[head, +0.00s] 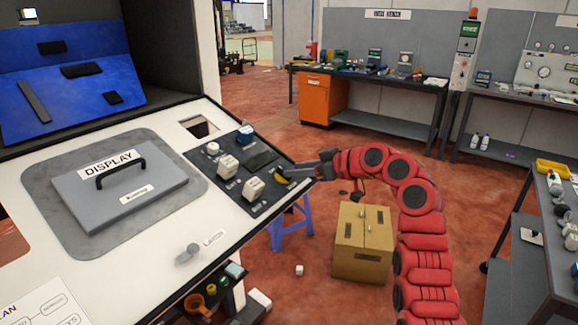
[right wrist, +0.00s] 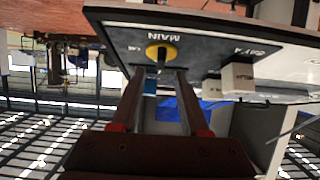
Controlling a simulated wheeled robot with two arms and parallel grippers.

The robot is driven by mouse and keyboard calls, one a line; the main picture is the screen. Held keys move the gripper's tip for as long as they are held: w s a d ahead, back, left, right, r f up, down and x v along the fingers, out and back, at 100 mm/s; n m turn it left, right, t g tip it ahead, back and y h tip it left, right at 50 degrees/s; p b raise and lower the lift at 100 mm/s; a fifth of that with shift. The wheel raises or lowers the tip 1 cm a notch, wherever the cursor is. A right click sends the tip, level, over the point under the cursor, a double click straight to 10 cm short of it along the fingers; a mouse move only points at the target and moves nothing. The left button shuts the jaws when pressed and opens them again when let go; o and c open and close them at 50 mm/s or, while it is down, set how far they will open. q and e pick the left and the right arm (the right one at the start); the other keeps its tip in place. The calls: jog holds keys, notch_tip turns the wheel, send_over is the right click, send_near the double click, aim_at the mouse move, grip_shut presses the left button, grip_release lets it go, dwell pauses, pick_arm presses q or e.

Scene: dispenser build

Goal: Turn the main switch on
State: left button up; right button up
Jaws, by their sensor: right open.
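The main switch is a yellow round base with a dark lever (right wrist: 162,52), under the upside-down label MAIN in the right wrist view. It sits at the edge of the black switch panel (head: 262,158); in the head view it is a small yellow patch (head: 281,179), partly covered by my gripper. My right gripper (right wrist: 160,74) is open, with its fingertips on either side of the lever in that view. Whether they touch it I cannot tell. In the head view the gripper (head: 296,173) reaches in from the right. My left gripper is not in view.
Cream switch blocks (head: 253,188) stand on the same panel; one, labelled BAY A (right wrist: 238,78), is close beside my fingers. A DISPLAY cover with a handle (head: 120,190) and a latch (head: 188,253) lie left. A cardboard box (head: 362,245) stands on the floor below my arm.

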jog(key=shift+x, duration=1.75)
jog(key=shift+c, duration=0.2)
grip_shut()
